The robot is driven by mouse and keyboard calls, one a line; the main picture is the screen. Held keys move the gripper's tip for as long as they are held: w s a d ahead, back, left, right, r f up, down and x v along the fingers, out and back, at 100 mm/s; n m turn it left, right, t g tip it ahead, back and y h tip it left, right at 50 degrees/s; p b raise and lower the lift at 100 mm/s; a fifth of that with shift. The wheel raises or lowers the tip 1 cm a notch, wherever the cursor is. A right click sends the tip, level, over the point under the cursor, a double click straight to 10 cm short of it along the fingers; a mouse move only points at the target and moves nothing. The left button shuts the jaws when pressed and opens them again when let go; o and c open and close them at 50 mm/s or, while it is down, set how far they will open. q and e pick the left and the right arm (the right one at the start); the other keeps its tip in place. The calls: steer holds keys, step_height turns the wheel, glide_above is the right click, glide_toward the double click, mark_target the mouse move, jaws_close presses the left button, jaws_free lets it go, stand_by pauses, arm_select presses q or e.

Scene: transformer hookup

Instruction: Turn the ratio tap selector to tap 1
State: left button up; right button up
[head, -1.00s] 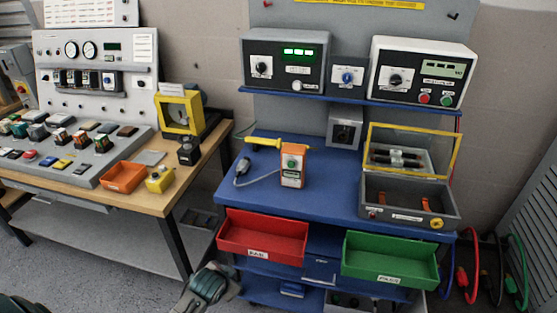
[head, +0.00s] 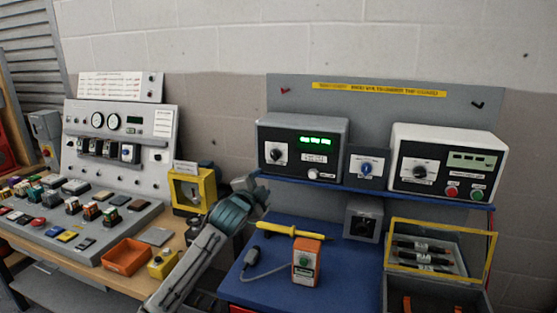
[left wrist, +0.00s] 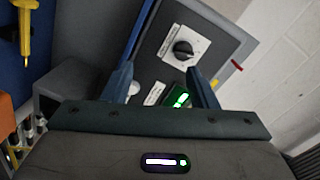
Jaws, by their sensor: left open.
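A dark meter box (head: 303,147) with a lit green display stands on the left of the blue shelf. It has a black selector knob on a white plate (head: 278,154). A small panel (head: 367,168) with a blue knob stands to its right. I cannot read which knob is the ratio tap selector. My left gripper (head: 252,187) is raised in front of and below the dark box's left side, open and empty. In the left wrist view, the black knob (left wrist: 184,47) lies beyond the open fingers (left wrist: 160,72), apart from them. My right gripper is not in view.
A white box (head: 441,163) with a black knob and red and green buttons stands right on the shelf (head: 340,188). Below are a yellow probe (head: 291,230), an orange handheld device (head: 306,262) and a yellow-framed case (head: 440,250). A yellow-framed unit (head: 190,190) is left of my gripper.

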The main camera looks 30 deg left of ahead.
mark_target(272, 157)
arm_select(q)
steer(key=shift+t, duration=0.5)
steer(key=w+a+r+p, duration=0.1)
steer(key=w, duration=0.2)
steer(key=w+a+r+p, duration=0.1)
steer(key=w, duration=0.2)
steer(key=w+a+r+p, duration=0.1)
steer(key=w+r, duration=0.1)
steer(key=w, duration=0.2)
steer(key=shift+p, duration=0.4)
steer(key=shift+w+f+m, duration=0.2)
steer(key=shift+w+m, duration=0.1)
steer(key=shift+w, duration=0.2)
steer(key=c, duration=1)
steer(key=shift+o, duration=0.2)
